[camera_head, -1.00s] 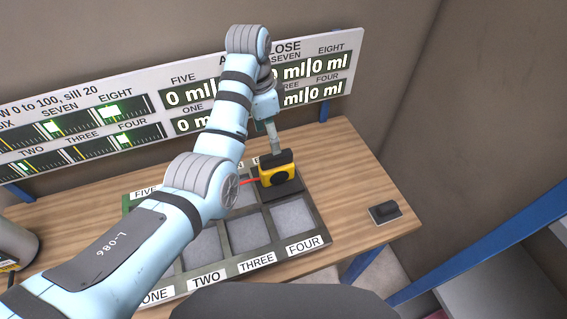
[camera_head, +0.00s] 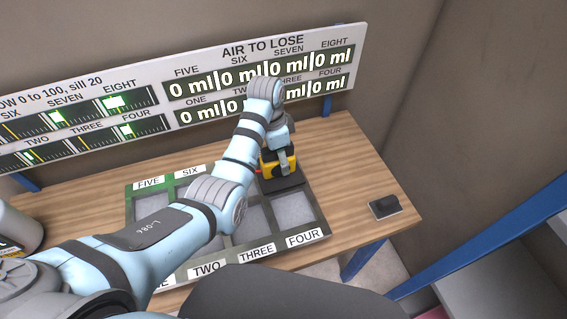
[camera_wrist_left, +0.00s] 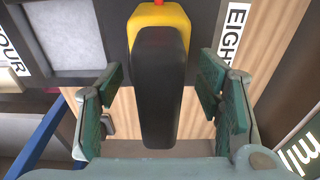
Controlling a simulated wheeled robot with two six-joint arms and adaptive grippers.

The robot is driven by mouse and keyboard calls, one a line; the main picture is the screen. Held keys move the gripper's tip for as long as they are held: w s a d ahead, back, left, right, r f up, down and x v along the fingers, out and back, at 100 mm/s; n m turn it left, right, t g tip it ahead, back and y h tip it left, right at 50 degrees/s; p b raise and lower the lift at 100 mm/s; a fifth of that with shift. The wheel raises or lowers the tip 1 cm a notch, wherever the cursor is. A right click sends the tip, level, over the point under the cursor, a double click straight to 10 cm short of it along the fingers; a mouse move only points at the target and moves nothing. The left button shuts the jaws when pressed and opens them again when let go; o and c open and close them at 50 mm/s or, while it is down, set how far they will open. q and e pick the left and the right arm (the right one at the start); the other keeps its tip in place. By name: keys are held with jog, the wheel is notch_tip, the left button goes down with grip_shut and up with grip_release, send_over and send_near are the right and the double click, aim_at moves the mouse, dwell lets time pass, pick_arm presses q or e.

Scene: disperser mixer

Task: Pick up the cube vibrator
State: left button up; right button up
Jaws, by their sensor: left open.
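The cube vibrator (camera_head: 267,166) is a yellow block with black parts. It sits at the right back of the mould tray (camera_head: 317,215), in the area marked EIGHT in the left wrist view. That view shows its yellow end (camera_wrist_left: 165,16) and long black part (camera_wrist_left: 158,85). My left gripper (camera_head: 284,161) is over it in the head view. In the left wrist view my left gripper (camera_wrist_left: 160,105) is open, with green-padded fingers on either side of the black part and visible gaps on both sides. My right gripper is not in view.
The tray has several labelled cells with grey fill. A small black item on a flat plate (camera_head: 384,207) lies on the wooden table (camera_head: 355,165) at right. Display boards (camera_head: 262,75) stand behind the table. A metal container (camera_head: 18,228) is at the left edge.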

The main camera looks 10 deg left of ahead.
pick_arm(q)
jog(key=shift+s+a+r, duration=0.1)
grip_shut()
jog(key=shift+r, duration=0.1)
dwell(0.3)
